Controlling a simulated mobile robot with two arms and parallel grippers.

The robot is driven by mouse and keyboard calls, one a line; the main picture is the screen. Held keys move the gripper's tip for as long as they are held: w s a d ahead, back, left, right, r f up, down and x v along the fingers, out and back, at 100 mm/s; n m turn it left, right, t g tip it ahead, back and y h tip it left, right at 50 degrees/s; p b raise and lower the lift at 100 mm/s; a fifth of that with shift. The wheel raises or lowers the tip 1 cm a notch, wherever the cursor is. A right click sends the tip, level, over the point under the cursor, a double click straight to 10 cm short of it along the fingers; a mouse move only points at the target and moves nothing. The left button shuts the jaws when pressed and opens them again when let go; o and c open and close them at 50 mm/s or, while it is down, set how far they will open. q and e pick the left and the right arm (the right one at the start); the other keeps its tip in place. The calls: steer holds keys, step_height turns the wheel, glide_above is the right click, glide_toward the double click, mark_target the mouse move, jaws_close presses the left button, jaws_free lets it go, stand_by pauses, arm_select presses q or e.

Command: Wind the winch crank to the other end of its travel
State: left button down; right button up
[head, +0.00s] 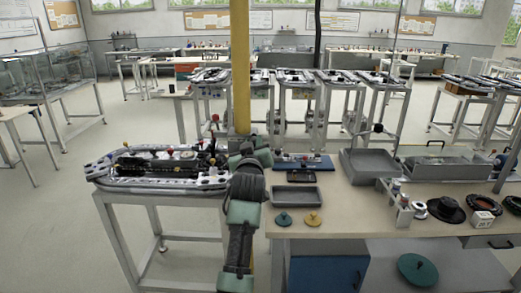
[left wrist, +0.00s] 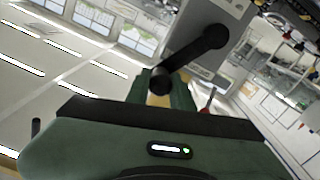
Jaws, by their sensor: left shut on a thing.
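The winch crank (left wrist: 190,58) is a black arm on a grey housing (left wrist: 222,20) in the left wrist view. Its upper end sits on the housing and its rounded handle end points down-left. My left gripper (left wrist: 160,92) has its green fingers at that handle end and is shut on it; the grip itself is partly hidden. In the head view my left gripper (head: 250,150) is in front of the foot of the yellow post (head: 240,65), and the crank cannot be made out behind it. My right gripper is not in view.
A grey stand with a track assembly (head: 165,183) is left of my left arm. On the right, a workbench (head: 350,215) holds grey trays (head: 297,196), a blue board (head: 315,163), discs and small parts. Open floor (head: 60,220) lies at the left.

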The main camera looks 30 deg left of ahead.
arm_select(q)
steer(key=s+a+n, duration=0.1)
steer(key=n, duration=0.1)
steer(key=s+a+n+p, duration=0.1)
steer(key=a+n, duration=0.1)
steer(key=s+a+r+n, duration=0.1)
steer(key=n, duration=0.1)
steer(key=shift+a, duration=0.3)
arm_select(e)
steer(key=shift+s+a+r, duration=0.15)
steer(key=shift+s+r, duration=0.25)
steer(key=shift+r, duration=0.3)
arm_select(q)
steer(key=shift+a, duration=0.1)
steer(key=shift+s+a+f, duration=0.1)
steer(key=shift+a, duration=0.05)
steer(key=c, duration=1.5)
jaws_free()
steer(key=o, duration=0.3)
steer(key=shift+s+a, duration=0.1)
steer(key=shift+a, duration=0.05)
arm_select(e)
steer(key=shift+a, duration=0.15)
